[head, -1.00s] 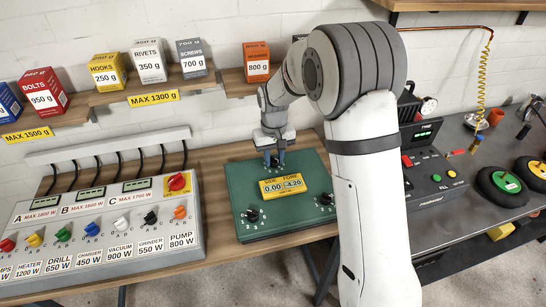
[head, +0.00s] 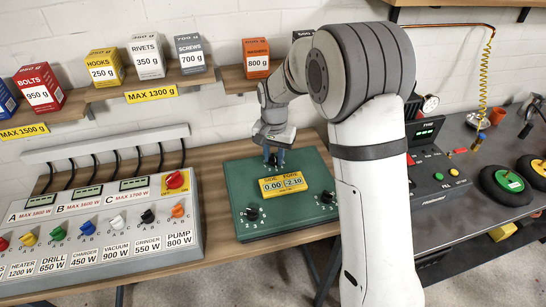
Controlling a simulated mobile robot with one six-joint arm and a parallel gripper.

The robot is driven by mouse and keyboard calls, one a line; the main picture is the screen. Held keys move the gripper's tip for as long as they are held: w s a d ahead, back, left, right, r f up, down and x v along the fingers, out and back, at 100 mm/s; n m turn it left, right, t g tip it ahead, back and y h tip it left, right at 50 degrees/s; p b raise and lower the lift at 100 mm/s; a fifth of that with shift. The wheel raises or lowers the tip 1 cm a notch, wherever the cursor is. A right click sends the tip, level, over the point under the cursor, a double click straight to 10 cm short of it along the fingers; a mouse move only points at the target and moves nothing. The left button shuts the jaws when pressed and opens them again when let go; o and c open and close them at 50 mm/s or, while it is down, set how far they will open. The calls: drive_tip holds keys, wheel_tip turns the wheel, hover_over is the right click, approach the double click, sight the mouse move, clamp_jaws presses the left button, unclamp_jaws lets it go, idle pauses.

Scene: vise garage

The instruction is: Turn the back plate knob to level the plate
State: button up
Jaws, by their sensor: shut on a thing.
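The green plate (head: 237,178) lies on the wooden bench. My gripper (head: 273,158) points down at the plate's back edge, shut on the back knob, which is mostly hidden by the fingers.
A power panel (head: 100,222) with several coloured knobs and a red switch stands left of the plate. Shelves with labelled boxes, such as the orange box (head: 256,58), run along the wall behind. A dark bench with a pump console (head: 438,165) stands at right.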

drive_tip(key=m, duration=0.4)
drive_tip(key=shift+m+b, duration=0.3)
drive_tip(key=shift+b, duration=0.1)
drive_tip(key=shift+m, duration=2)
drive_tip(key=shift+b, duration=0.3)
drive_tip(key=o, duration=1)
drive_tip(key=shift+r, duration=0.15)
